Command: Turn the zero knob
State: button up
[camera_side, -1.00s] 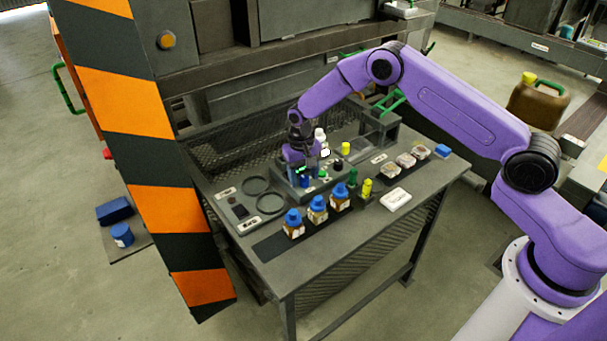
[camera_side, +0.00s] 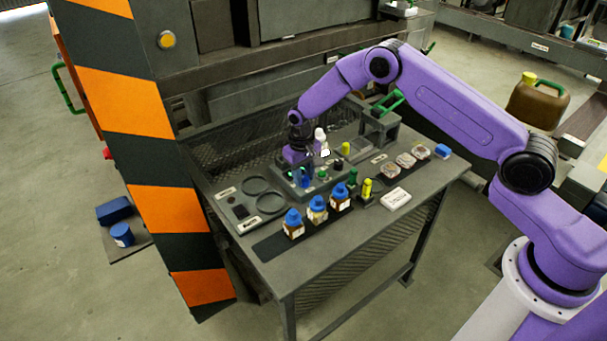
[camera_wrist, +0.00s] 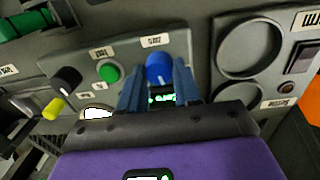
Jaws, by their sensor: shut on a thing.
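The zero knob (camera_wrist: 158,67) is a blue round knob with a white mark, on a grey panel under a small label that appears upside down in the wrist view. My gripper (camera_wrist: 157,75) has its two blue-grey fingers on either side of the knob, shut on it. In the side view my gripper (camera_side: 304,180) points down at the small control panel on the table, and the knob is mostly hidden by the fingers there. A lit green display (camera_wrist: 163,98) shows partly between the fingers.
A green button (camera_wrist: 108,72) and a black knob (camera_wrist: 66,80) sit left of the fingers in the wrist view. Two ring recesses (camera_wrist: 250,48) lie to the right. Several blue-capped bottles (camera_side: 317,210) stand in front of the panel in the side view.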

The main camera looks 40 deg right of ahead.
jog(key=shift+n, duration=1.8)
jog(key=o, duration=1.1)
jog(key=shift+c, duration=0.2)
jog(key=shift+r, duration=0.1)
notch_tip(320, 180, up, 17)
jog(key=shift+s+a+r, duration=0.15)
jog(key=shift+s+a, duration=0.05)
jog(key=shift+a, duration=0.2)
